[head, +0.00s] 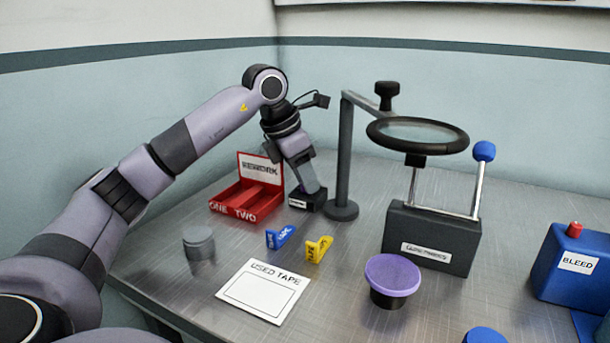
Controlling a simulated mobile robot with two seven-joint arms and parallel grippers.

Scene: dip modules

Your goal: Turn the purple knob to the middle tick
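A wide, round purple top (393,273) sits on a black round base at the front right of the bench. It is the only purple thing I can make out, and I cannot tell if it is the knob. No tick marks show on it. My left gripper (309,190) reaches down at the back middle, right over a small black box (298,203) with a white label. The gripper covers the top of this box, so anything there is hidden. I cannot tell if its fingers are closed. My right gripper is not in view.
A red two-part tray (262,204) stands just left of the gripper, and a magnifier stand (343,160) just right. A dark box with levers (432,238) and a blue BLEED box (577,264) stand right.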

